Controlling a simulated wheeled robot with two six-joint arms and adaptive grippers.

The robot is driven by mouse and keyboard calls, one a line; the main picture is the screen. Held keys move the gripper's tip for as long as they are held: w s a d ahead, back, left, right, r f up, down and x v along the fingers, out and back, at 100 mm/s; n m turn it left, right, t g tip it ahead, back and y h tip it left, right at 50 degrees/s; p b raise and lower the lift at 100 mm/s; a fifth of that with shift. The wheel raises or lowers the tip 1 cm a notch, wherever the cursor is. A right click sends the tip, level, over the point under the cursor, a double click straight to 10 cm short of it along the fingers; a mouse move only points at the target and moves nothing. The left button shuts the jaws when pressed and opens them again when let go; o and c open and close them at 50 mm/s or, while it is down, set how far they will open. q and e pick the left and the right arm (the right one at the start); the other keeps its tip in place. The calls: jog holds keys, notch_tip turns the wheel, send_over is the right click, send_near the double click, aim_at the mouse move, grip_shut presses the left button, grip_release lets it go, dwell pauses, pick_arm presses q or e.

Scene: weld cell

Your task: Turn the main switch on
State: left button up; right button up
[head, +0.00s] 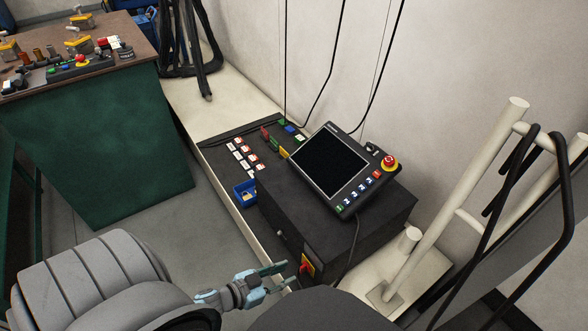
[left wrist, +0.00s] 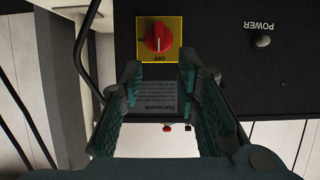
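The main switch is a red rotary knob on a yellow plate on the side of the black control box; it shows in the head view (head: 305,266) and in the left wrist view (left wrist: 158,38). In the left wrist view its grip bar stands about upright, with a pale mark toward the OFF label below; another label sits at the plate's left. My left gripper (head: 278,278) is open and empty, just left of the switch in the head view. In the wrist view its fingertips (left wrist: 160,72) lie apart, with the knob beyond them, apparently not touched. My right gripper is out of view.
The black control box (head: 300,225) carries a tilted screen panel (head: 328,162) with a red emergency button (head: 389,162). A green bench (head: 100,150) is at left.

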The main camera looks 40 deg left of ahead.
aim_at(301, 267)
pick_arm(q)
jog(key=b+x, duration=0.1)
jog(key=x, duration=0.4)
jog(key=shift+w+f, duration=0.1)
jog(key=shift+w, duration=0.05)
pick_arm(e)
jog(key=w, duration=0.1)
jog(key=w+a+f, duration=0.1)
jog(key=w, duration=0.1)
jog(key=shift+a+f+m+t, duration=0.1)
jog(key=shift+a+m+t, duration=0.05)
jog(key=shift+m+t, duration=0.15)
pick_arm(q)
jog(key=shift+c, duration=0.4)
grip_shut()
